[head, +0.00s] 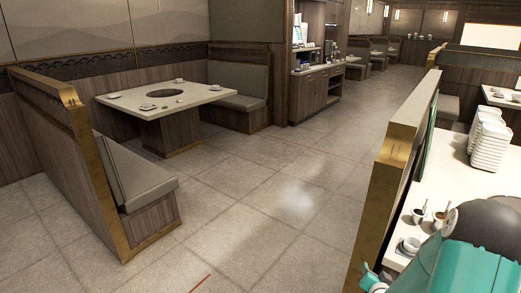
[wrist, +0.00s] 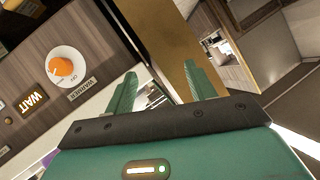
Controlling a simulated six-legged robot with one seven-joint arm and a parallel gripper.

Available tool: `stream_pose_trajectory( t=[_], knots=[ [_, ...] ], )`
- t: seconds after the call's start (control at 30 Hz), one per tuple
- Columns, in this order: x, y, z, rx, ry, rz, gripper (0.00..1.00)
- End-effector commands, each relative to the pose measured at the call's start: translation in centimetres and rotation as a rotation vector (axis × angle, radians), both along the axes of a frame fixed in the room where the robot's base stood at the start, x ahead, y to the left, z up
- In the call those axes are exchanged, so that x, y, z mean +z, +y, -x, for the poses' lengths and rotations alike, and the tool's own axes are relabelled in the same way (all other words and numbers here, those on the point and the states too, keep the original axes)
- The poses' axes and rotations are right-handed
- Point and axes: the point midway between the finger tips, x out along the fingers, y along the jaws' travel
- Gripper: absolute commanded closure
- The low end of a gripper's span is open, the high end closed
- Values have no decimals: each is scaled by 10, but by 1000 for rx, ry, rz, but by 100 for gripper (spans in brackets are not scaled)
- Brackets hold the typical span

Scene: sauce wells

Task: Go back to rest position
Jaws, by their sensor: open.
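My gripper (wrist: 160,86) shows in the wrist view with its two green fingers spread apart and nothing between them. Beyond the fingers are a pale counter edge and a brass-coloured panel edge. In the head view my teal and dark arm fills the lower right corner, over the white counter (head: 464,195). I cannot clearly make out the fingers there.
Two small sauce cups (head: 419,215) with spoons and a bowl (head: 410,245) stand on the counter, near stacked white dishes (head: 489,140). The wrist view shows an orange knob (wrist: 61,66) on a wood panel. A brass-edged partition (head: 390,180) borders clear tiled floor.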

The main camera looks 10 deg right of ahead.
Motion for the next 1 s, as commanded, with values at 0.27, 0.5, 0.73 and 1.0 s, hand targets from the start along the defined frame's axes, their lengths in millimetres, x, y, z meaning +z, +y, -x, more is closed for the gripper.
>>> stream_pose_trajectory(
  t=[0.27, 0.5, 0.73, 1.0],
  knots=[
    [78, 61, -27, 162, 203, 81, 45],
    [140, 123, -20, 278, 356, 132, 45],
    [196, 187, 10, 385, 480, 162, 45],
    [248, 259, 74, 529, 603, 173, 45]
  ],
)
